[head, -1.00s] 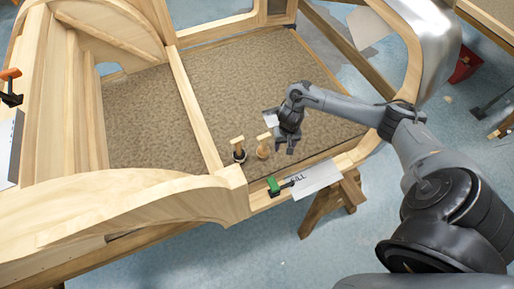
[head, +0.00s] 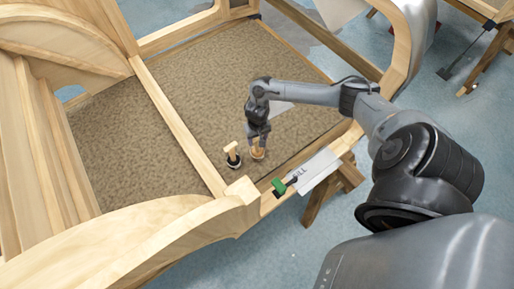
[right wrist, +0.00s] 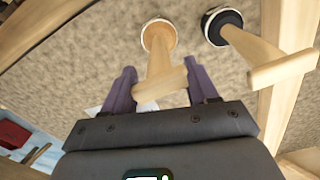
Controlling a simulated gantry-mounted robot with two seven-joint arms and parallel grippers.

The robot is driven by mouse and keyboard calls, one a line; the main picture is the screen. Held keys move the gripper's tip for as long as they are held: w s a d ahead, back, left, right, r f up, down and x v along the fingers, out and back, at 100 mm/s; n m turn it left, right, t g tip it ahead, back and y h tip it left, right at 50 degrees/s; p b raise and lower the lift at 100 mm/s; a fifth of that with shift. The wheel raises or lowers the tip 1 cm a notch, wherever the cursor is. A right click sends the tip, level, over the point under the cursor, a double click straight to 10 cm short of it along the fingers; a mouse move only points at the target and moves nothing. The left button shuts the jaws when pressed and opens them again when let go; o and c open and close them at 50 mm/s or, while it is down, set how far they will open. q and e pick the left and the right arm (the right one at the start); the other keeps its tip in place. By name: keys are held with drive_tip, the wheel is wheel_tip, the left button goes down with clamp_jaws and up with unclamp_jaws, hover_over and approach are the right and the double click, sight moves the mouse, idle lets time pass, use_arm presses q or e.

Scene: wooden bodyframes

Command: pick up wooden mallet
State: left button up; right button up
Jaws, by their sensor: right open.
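The wooden mallet (right wrist: 158,50) stands on the brown floor panel in the right wrist view, with a round pale end down and a wooden crosspiece toward me. In the head view its round pale end (head: 258,154) shows just under my right gripper (head: 257,139), which hides most of the rest. My right gripper is open, and its purple fingers in the right wrist view (right wrist: 163,74) are on either side of the mallet's upright part, with gaps visible on both sides. My left gripper is not in view.
A similar tool with a black round end (head: 233,156) stands close to the left of the mallet; it also shows in the right wrist view (right wrist: 262,55). A wooden frame rail (head: 180,125) runs beyond it. A green clamp (head: 279,187) and a white sheet (head: 318,168) are on the front rail.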

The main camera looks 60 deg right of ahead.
sight(257, 144)
drive_tip(key=shift+s+f+b, duration=0.1)
drive_tip(key=shift+f+b, duration=0.65)
drive_tip(key=shift+f, duration=1.9)
clamp_jaws()
